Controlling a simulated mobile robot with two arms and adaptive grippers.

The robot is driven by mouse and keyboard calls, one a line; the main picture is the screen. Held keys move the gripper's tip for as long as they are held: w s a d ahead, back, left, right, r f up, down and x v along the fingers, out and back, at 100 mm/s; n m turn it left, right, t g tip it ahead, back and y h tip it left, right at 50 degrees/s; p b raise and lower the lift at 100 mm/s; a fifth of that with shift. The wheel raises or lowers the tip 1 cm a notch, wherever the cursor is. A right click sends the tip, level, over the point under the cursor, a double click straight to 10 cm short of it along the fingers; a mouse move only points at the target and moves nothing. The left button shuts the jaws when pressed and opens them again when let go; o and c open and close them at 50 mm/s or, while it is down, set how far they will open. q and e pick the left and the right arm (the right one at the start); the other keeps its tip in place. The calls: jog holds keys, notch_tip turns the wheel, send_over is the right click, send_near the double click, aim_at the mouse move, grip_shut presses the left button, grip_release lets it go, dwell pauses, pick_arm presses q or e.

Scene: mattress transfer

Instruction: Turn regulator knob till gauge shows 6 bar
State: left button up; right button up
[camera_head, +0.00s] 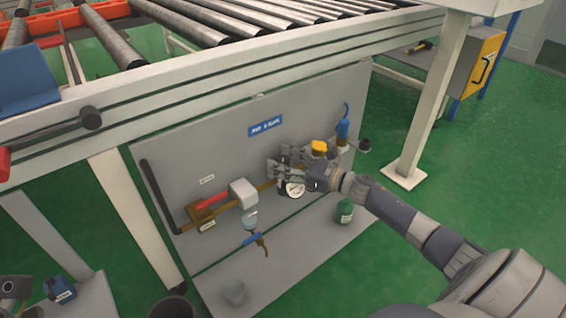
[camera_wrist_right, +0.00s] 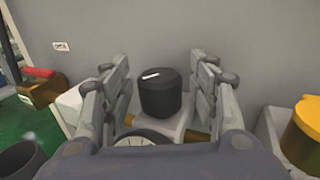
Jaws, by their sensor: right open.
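The regulator knob (camera_wrist_right: 160,93) is a black cylinder with a white mark on its top. In the right wrist view it stands upright on a grey regulator body (camera_wrist_right: 190,130). The round white gauge (camera_head: 295,188) is below my right gripper in the head view; its reading is too small to tell. Only the gauge's upper rim (camera_wrist_right: 148,139) shows in the wrist view. My right gripper (camera_head: 285,163) is open, with its fingers on either side of the knob and visible gaps between. In the head view the gripper hides the knob. My left gripper is not in view.
A grey panel (camera_head: 225,150) under the roller conveyor carries a pipe with a red-handled valve (camera_head: 213,201), a clear bowl with a blue valve (camera_head: 252,240), a yellow cap (camera_head: 319,147) and a blue fitting (camera_head: 342,130). A green jar (camera_head: 345,211) stands on the ledge.

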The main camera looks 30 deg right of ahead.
jog(key=shift+c, duration=0.3)
jog(key=c, duration=1)
